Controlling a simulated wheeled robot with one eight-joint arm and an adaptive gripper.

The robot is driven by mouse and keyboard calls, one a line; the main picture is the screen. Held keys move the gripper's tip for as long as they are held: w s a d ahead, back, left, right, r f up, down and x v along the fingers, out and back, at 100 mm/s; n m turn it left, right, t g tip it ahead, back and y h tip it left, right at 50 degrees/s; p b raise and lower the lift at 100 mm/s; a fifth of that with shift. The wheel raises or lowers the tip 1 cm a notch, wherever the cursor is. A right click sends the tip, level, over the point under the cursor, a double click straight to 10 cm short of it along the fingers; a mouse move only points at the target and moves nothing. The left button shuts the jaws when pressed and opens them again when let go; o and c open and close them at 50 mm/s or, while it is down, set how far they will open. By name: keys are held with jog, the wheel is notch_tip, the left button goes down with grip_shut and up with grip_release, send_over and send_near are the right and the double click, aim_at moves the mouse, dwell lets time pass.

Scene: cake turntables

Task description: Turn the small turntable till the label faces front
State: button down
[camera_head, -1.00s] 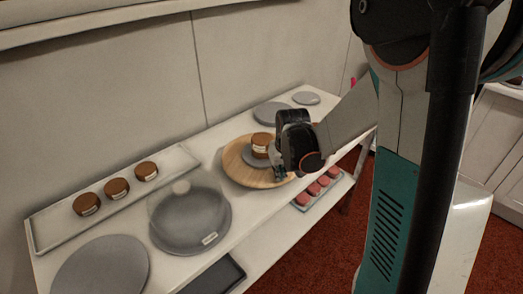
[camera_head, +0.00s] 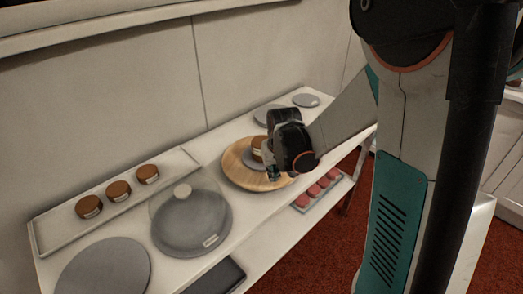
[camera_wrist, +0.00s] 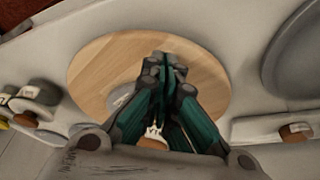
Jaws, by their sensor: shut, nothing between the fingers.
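A round wooden turntable (camera_head: 238,176) stands on the white table, with a smaller grey disc (camera_head: 248,157) on it. A brown cake (camera_head: 257,146) sits on the grey disc, partly hidden behind my gripper; a pale label shows at its lower side. My gripper (camera_head: 273,175) is shut and empty, fingers pointing down at the front right of the wooden turntable. In the wrist view the shut fingertips (camera_wrist: 165,58) lie over the wooden turntable (camera_wrist: 100,65); the grey disc (camera_wrist: 119,98) and cake (camera_wrist: 152,142) are mostly hidden by the fingers. I cannot tell whether the fingers touch anything.
A glass dome (camera_head: 190,218) on a grey labelled base stands left of the turntable. Several grey discs, one at front left (camera_head: 102,270), lie about. A long tray (camera_head: 60,234) holds three cakes (camera_head: 118,190). Pink items (camera_head: 314,190) sit on a lower tray at right.

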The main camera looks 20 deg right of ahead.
jog(key=shift+r, duration=0.25)
notch_tip(320, 180, up, 6)
jog(key=p, duration=0.4)
jog(key=shift+d, duration=0.1)
send_over(283, 178)
jog(key=shift+s+f, duration=0.2)
jog(key=shift+f, duration=0.35)
jog(key=shift+s+f, duration=0.15)
jog(key=shift+f, duration=0.4)
jog(key=shift+f+b, duration=2.05)
jog(key=shift+f, duration=0.85)
jog(key=shift+f, duration=0.15)
jog(key=shift+f+b, duration=0.3)
jog(key=shift+b, duration=0.1)
